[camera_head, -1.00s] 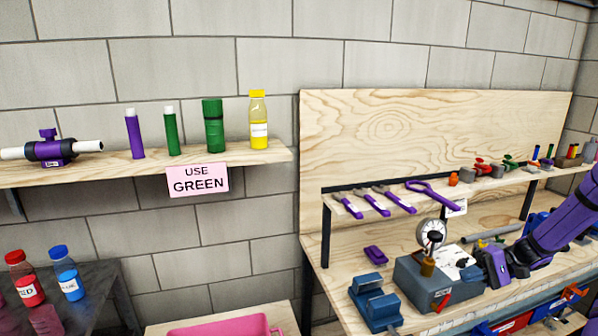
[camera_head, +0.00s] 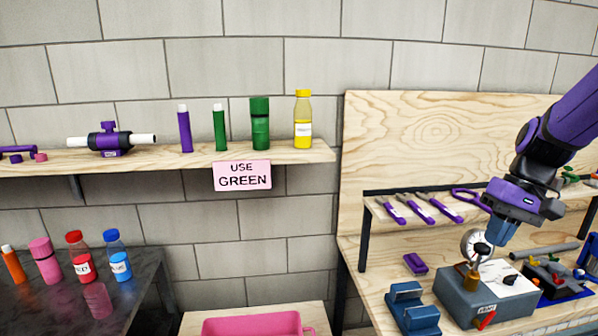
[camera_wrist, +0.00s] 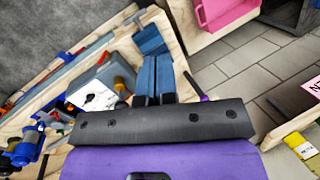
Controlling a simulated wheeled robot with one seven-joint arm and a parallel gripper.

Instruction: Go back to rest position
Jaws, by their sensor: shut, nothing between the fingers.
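My gripper (camera_head: 490,247) is at the right in the head view, at the end of my purple and black arm. It points down above the grey box with a dial gauge (camera_head: 470,288) on the wooden workbench. Its blue fingers are shut with nothing between them. The wrist view shows the shut fingers (camera_wrist: 158,78) pointing out over the bench, with the grey box (camera_wrist: 98,84) to their left. The dial is partly hidden behind my gripper in the head view.
A wooden shelf (camera_head: 190,160) on the left holds tubes, a green container (camera_head: 260,123), a yellow bottle (camera_head: 303,121) and a "USE GREEN" sign (camera_head: 242,176). A pink bin (camera_head: 255,325) and blue block (camera_head: 408,307) are lower. Bottles stand on a dark table (camera_head: 45,300).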

